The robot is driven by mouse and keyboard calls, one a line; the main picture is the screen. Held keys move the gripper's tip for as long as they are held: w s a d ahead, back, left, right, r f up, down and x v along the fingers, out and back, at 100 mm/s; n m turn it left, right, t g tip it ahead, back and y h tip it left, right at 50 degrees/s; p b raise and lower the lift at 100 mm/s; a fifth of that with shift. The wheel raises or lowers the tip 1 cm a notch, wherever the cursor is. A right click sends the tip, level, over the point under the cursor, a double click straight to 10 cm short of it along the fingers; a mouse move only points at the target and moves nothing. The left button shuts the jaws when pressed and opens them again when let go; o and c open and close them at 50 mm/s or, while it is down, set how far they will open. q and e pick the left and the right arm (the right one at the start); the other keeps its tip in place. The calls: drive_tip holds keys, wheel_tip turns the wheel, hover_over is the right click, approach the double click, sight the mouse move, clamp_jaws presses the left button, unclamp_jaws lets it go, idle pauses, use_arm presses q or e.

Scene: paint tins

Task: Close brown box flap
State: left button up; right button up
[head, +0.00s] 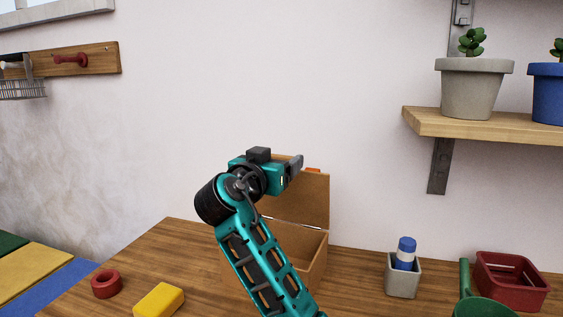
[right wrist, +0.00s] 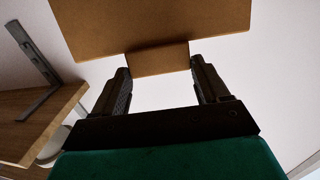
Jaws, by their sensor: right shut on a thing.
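The brown box (head: 314,262) stands on the wooden table, partly hidden behind my right arm. Its flap (head: 312,200) is open and stands upright at the back, above the box opening. My right gripper (head: 290,167) is at the top edge of the flap. In the right wrist view, the right gripper's two fingers (right wrist: 160,67) are on either side of a narrow tab of the brown flap (right wrist: 160,25), shut on it. My left gripper is not in view.
On the wooden table (head: 347,285) are a red ring (head: 106,284), a yellow block (head: 159,300), a grey cup with a blue-capped bottle (head: 403,276) and a dark red basket (head: 511,285). A shelf (head: 480,124) with potted plants hangs at upper right.

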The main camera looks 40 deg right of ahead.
drive_tip(key=shift+a+f, duration=0.2)
drive_tip(key=shift+f, duration=0.6)
drive_tip(key=shift+g, duration=0.3)
drive_tip(key=o, duration=1.1)
drive_tip(key=shift+c, duration=0.2)
drive_tip(key=shift+o, duration=0.9)
drive_tip(key=shift+w+d, duration=0.1)
drive_tip(key=shift+d, duration=0.05)
drive_tip(key=shift+o, duration=1.3)
drive_tip(key=shift+r, duration=0.2)
drive_tip(key=v, duration=1.3)
